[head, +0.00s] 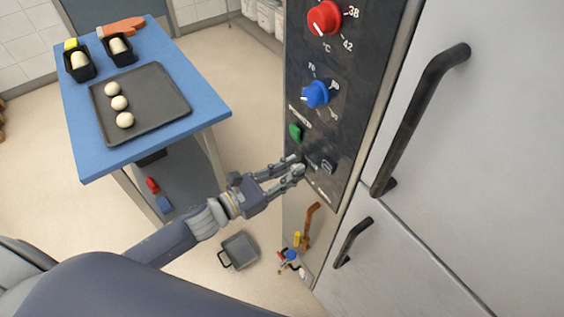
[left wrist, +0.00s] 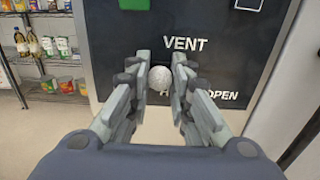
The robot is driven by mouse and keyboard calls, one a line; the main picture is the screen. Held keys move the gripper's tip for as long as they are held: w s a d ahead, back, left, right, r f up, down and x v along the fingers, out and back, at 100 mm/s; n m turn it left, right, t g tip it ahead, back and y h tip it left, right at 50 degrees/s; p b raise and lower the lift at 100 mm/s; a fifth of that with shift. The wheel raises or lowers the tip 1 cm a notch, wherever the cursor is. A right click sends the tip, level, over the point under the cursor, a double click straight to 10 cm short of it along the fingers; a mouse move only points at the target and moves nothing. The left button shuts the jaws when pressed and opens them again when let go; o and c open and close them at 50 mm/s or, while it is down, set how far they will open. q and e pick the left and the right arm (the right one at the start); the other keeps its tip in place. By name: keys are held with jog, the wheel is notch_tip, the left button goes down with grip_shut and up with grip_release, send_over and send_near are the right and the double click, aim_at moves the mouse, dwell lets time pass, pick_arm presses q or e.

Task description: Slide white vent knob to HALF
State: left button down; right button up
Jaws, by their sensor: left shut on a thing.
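The white vent knob (left wrist: 160,79) sits between the fingertips of my left gripper (left wrist: 160,80) in the left wrist view, below the word VENT on the dark control panel (left wrist: 118,48). The gripper is shut on the knob. The label OPEN shows to the right, and the label under the knob is mostly hidden, with only an H showing. My right gripper is not in view.
On the panel above are a red dial (head: 324,18), a blue dial (head: 316,94) and a green button (head: 296,132). Oven doors with dark handles (head: 418,115) stand to the right. A blue table (head: 205,110) with a dough tray (head: 160,95) is at the left.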

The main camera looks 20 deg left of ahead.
pick_arm(q)
jog(key=shift+s+d, duration=0.85)
jog(key=shift+d, duration=0.2)
jog(key=c, duration=1.4)
grip_release()
jog(key=shift+c, duration=0.2)
jog(key=shift+a, duration=0.15)
jog(key=v, duration=1.1)
jog(key=shift+s+a, duration=0.25)
jog(key=shift+s, duration=0.1)
